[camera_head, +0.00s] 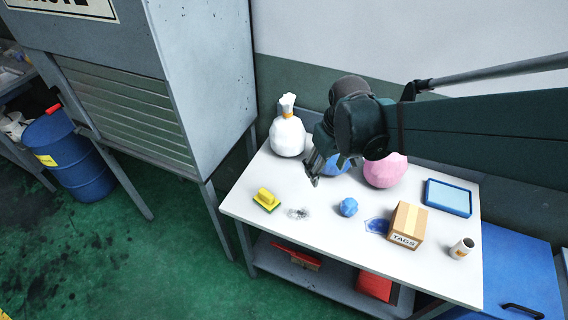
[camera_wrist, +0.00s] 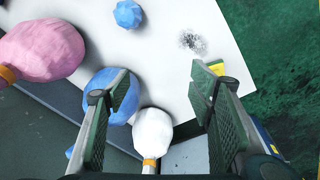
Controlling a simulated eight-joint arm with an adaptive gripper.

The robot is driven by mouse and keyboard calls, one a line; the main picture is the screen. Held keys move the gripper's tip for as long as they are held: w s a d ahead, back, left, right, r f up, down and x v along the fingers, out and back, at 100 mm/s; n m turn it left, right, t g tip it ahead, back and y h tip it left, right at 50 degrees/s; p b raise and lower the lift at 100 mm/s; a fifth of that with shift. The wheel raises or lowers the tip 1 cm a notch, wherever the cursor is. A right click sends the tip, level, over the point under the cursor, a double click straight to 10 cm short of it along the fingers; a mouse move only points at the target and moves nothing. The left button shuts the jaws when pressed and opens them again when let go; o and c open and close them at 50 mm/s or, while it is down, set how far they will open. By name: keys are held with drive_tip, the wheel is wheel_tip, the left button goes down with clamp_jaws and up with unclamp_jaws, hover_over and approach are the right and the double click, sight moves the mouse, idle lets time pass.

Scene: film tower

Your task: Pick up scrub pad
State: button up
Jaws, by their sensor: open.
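The scrub pad (camera_head: 267,199), yellow with a raised handle and a dark green underside, lies on the white table near its left front edge. In the wrist view only a yellow part of the scrub pad (camera_wrist: 217,67) shows beside the right finger, which hides the rest. My gripper (camera_head: 316,170) is above the table, behind and to the right of the pad and apart from it. In the wrist view my gripper (camera_wrist: 157,84) has its two fingers spread wide, with nothing held between them.
On the table (camera_head: 330,220) stand a white sack (camera_head: 287,136), a blue bundle (camera_head: 334,165), a pink sack (camera_head: 385,171), a blue lump (camera_head: 348,207), a TAGS box (camera_head: 406,226), a blue tray (camera_head: 447,198) and a small can (camera_head: 462,248). A grey cabinet (camera_head: 205,80) rises at the left.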

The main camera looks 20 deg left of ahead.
drive_tip(key=s+a+f+n+p, duration=0.1)
drive_tip(key=a+f, duration=0.1)
drive_tip(key=a, duration=0.3)
drive_tip(key=a+f+n, duration=0.1)
drive_tip(key=a+f, duration=0.2)
drive_tip(key=a, duration=0.1)
drive_tip(key=n+g+h+p, duration=0.1)
drive_tip(key=n+g, duration=0.1)
hover_over(266, 192)
drive_tip(key=f, duration=0.5)
drive_tip(key=shift+w+d, duration=0.3)
drive_tip(key=shift+d, duration=0.1)
drive_tip(key=shift+s+a+f, duration=0.2)
drive_tip(key=shift+a+f, duration=0.15)
drive_tip(key=shift+f, duration=1.3)
drive_tip(key=shift+s+f, duration=0.15)
drive_tip(key=shift+f, duration=2.45)
